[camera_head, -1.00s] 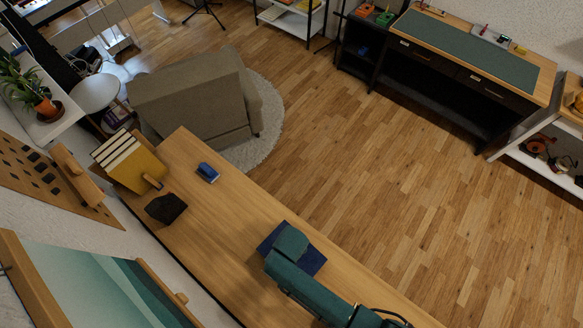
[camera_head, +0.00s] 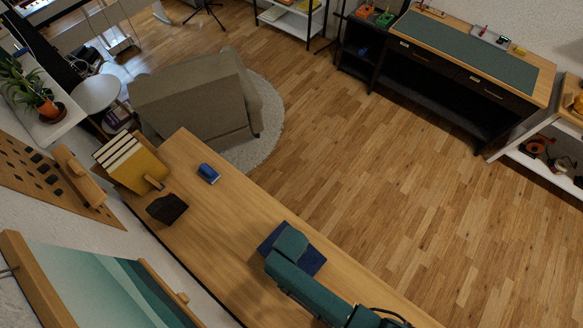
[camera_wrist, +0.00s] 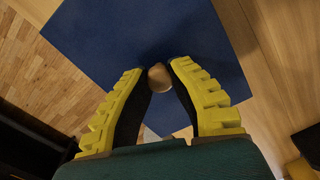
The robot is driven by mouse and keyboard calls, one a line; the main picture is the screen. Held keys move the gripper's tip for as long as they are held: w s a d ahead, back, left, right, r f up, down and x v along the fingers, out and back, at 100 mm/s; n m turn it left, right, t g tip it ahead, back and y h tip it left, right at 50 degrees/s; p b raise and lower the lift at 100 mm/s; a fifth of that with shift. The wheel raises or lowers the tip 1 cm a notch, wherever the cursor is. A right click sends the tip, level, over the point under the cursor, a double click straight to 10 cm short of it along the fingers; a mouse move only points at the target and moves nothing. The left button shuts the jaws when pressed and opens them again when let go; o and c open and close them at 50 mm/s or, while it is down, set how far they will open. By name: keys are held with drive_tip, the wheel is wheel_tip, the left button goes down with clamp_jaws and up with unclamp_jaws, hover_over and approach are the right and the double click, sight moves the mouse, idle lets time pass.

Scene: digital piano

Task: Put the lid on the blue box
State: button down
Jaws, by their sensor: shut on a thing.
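A flat dark-blue square (camera_head: 310,261), which looks like the lid, shows under my gripper over the long wooden table. In the wrist view the blue panel (camera_wrist: 140,45) fills the upper middle, with a small round beige knob (camera_wrist: 159,77) on it. My gripper (camera_wrist: 160,82) has its two yellow-and-black fingers shut on the knob. In the head view my teal gripper housing (camera_head: 290,243) covers part of the panel and hides the fingers. I cannot make out a separate blue box under the panel, nor whether the panel rests on something or hangs above it.
A small blue object (camera_head: 208,173) lies farther along the wooden table (camera_head: 215,215). A black object (camera_head: 167,208) and a holder with yellow-covered books (camera_head: 135,163) stand near the wall. The table between them and my gripper is clear. An armchair (camera_head: 195,100) stands beyond the table.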

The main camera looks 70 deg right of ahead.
drive_tip(key=shift+c, duration=2.3)
unclamp_jaws()
drive_tip(key=shift+r, duration=0.15)
drive_tip(key=shift+r+p, duration=0.6)
drive_tip(key=shift+r, duration=2.75)
drive_tip(key=shift+c, duration=0.4)
clamp_jaws()
